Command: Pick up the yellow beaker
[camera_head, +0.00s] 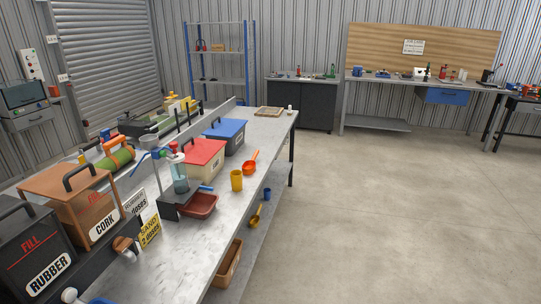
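The yellow beaker (237,181) stands upright on the long metal workbench (190,248), near its right edge. An orange scoop or ladle (249,168) lies just behind it and to the right, with its handle pointing up and away. A red-brown tray (199,205) is in front of the beaker and to the left. Nothing covers the beaker from this view. My gripper is not in view.
A red-lidded box (203,157) and a blue-lidded box (226,134) stand behind the beaker. A stand with a glass vessel (180,186) is to the left. The lower shelf holds a yellow scoop (257,215) and a blue cup (267,194). The floor (390,220) at right is clear.

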